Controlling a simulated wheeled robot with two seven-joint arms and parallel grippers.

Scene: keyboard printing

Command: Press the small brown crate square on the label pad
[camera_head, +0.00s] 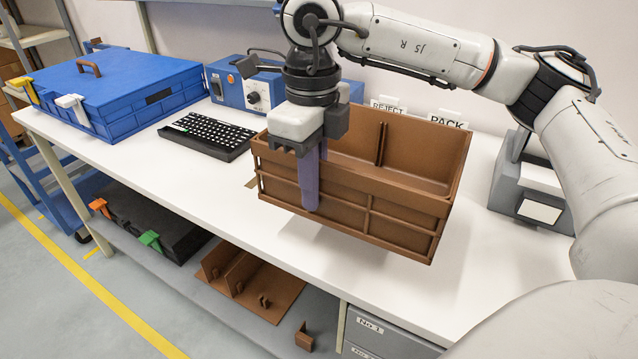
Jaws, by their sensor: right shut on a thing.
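One purple finger shows outside that wall. A small tan patch (251,183) shows on the table at the crate's left edge; the crate hides the rest, and I cannot tell whether it is the label pad. My left gripper is not in view.
A black keyboard (208,135) lies left of the crate, with a blue case (110,88) beyond it. A blue-and-white device (245,90) stands behind. REJECT and PACK signs (447,122) are at the back. A grey device (530,185) stands right. The front-left table strip is clear.

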